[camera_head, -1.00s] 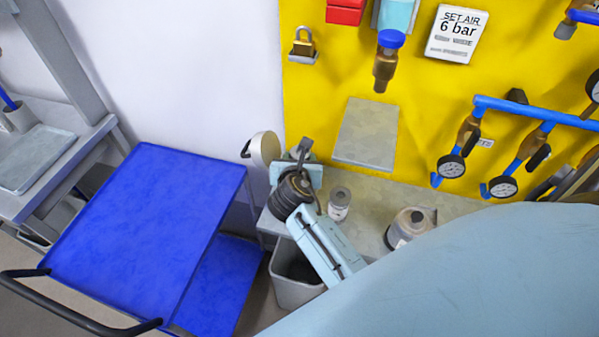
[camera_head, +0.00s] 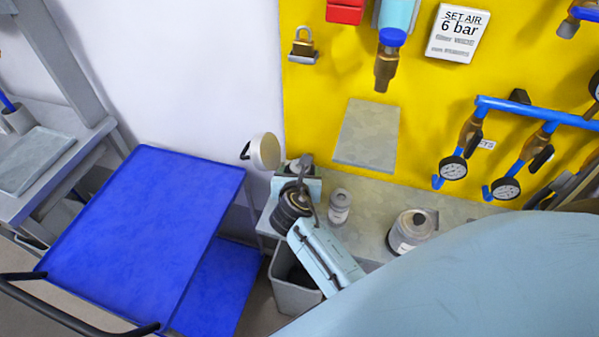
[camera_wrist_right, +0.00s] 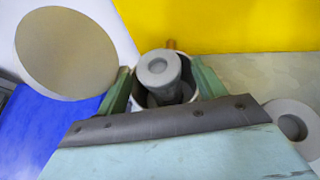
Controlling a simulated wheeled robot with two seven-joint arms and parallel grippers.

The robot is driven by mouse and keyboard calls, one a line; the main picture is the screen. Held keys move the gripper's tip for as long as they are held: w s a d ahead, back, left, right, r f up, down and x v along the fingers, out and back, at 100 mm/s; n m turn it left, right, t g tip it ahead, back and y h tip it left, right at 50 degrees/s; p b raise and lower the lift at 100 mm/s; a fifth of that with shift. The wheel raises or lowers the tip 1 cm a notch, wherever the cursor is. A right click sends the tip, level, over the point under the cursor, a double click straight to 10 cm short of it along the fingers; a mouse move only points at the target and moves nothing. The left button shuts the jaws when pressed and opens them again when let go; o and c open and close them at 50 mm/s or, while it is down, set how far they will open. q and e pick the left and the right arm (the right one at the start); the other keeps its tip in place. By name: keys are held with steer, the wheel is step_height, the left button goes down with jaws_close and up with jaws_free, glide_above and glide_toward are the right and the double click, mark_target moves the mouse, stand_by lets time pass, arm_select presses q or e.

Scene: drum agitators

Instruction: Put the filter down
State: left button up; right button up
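The filter looks like a dark, ribbed round body (camera_head: 291,207) at the tip of my right arm in the head view. In the right wrist view it appears as a pale round rim with a grey cylinder (camera_wrist_right: 158,74) in it. The green fingers of my right gripper (camera_wrist_right: 162,88) stand on both sides of this rim and seem to touch it; the gripper also shows in the head view (camera_head: 304,208), low at the bench's left end. The filter's underside is hidden, so I cannot tell whether it touches the bench. My left gripper is out of view.
The grey bench (camera_head: 367,225) carries a small lidded jar (camera_head: 339,206) and a round pot (camera_head: 411,230). A grey bin (camera_head: 294,294) stands below, and a blue trolley (camera_head: 145,230) is at left. A pale disc (camera_head: 265,151) is close by. The yellow panel (camera_head: 430,110) is behind.

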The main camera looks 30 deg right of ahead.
steer(key=shift+r, duration=0.1)
steer(key=shift+s+a+r, duration=0.1)
steer(key=shift+a+r, duration=0.05)
steer(key=p+v, duration=0.1)
steer(key=v, duration=1)
steer(key=shift+s+a, duration=0.2)
steer(key=shift+s, duration=0.05)
